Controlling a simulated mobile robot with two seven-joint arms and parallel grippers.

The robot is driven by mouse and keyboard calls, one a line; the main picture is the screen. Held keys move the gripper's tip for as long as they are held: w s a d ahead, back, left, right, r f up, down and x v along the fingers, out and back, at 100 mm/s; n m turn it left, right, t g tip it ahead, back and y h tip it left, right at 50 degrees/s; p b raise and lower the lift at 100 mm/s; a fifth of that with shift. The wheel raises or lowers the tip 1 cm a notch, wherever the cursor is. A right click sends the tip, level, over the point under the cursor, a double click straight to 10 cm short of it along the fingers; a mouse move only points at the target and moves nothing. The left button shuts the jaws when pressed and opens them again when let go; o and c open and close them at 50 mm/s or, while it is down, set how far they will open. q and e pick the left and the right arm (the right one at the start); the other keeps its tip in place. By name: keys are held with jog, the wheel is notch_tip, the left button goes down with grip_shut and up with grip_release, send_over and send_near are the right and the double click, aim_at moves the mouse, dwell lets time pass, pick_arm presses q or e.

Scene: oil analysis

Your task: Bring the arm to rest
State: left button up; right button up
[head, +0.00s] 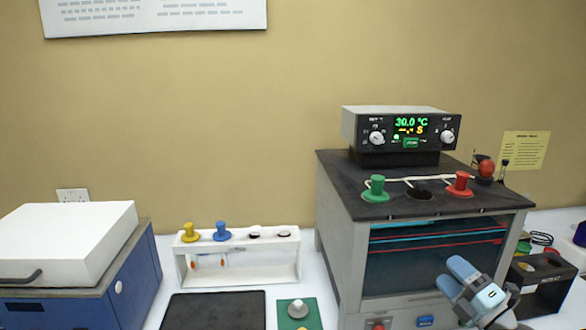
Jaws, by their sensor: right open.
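My right gripper (458,277) shows at the lower right, in front of the right part of the oil bath machine (345,245). Its two blue-tipped fingers point up and to the left, and it is open with nothing seen between them. The gripper appears apart from the machine's front, though the exact gap is hard to tell. My left gripper is not in view.
The machine carries a controller (405,128) reading 30.0 °C, a green stopper (376,188) and a red stopper (460,184). A white rack (240,273) stands at the middle, behind a black mat (214,312). A blue box (100,300) with white lid is left. A black holder (548,290) stands right of the gripper.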

jog(key=s+a+f+m+g+h, duration=0.2)
jog(key=s+a+f+m, duration=0.2)
jog(key=s+f+m, duration=0.3)
jog(key=s+a+f+m+g+h, duration=0.2)
jog(key=s+a+f+m, duration=0.3)
jog(key=s+f, duration=0.7)
jog(key=s+a+f+m+g+h, duration=0.2)
jog(key=s+a+f+m+g, duration=0.2)
jog(key=s+f+m, duration=0.5)
notch_tip(320, 180, down, 5)
jog(key=shift+s+a+m, duration=0.15)
jog(key=shift+a+m, duration=0.35)
jog(key=shift+a, duration=0.1)
jog(key=shift+c, duration=0.3)
